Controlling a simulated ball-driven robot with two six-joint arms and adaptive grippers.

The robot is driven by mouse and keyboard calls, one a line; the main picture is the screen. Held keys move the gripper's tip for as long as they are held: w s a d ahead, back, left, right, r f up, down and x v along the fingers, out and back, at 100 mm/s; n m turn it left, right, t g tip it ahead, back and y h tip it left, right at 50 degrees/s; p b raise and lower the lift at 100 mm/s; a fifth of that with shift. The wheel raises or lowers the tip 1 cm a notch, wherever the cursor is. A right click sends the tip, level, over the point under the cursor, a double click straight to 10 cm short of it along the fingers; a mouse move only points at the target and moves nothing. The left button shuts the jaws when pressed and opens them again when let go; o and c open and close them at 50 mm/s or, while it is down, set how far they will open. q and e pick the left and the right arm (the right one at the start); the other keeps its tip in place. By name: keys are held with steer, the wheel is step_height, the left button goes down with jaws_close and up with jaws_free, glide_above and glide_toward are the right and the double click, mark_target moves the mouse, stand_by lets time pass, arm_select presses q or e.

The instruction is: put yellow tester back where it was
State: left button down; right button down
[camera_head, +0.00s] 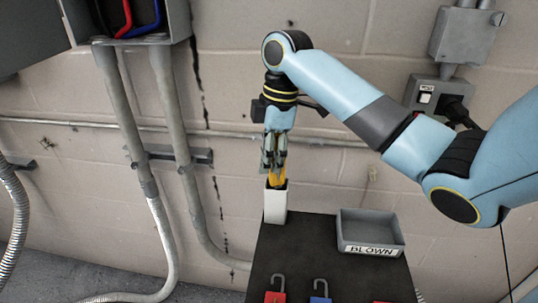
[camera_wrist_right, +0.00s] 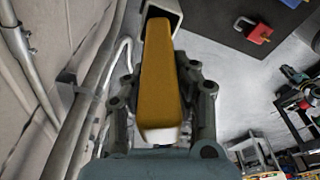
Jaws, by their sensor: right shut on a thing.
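The yellow tester (camera_head: 277,177) is upright in my right gripper (camera_head: 274,160), its lower end at the mouth of a white holder (camera_head: 275,205). In the right wrist view the tester (camera_wrist_right: 160,80) lies between the two fingers of the gripper (camera_wrist_right: 162,110), which are shut on it. The holder's open rim (camera_wrist_right: 172,12) shows at the tester's far end. The tester's tip is hidden, so I cannot tell how deep it sits. The left gripper is not in view.
The holder stands at the back left corner of a dark table (camera_head: 305,240). A grey tray labelled BLOWN (camera_head: 370,230) is to its right. A red padlock (camera_head: 275,297) and a blue padlock (camera_head: 320,298) lie at the front. Conduits (camera_head: 180,150) run down the wall at left.

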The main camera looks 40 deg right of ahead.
steer(key=shift+f, duration=0.55)
steer(key=c, duration=1.1)
jaws_free()
steer(key=r, duration=0.5)
steer(key=d+r, duration=0.1)
steer(key=r, duration=0.1)
steer(key=shift+s+r+b, duration=0.15)
steer(key=shift+b, duration=0.2)
steer(key=r+p, duration=0.2)
steer(key=r, duration=0.1)
steer(key=r+p, duration=0.1)
steer(key=r, duration=0.1)
steer(key=shift+s+d, duration=0.2)
steer(key=shift+d, duration=0.05)
steer(key=shift+s+r+p, duration=0.1)
steer(key=shift+r+p, duration=0.35)
steer(key=shift+p, duration=0.15)
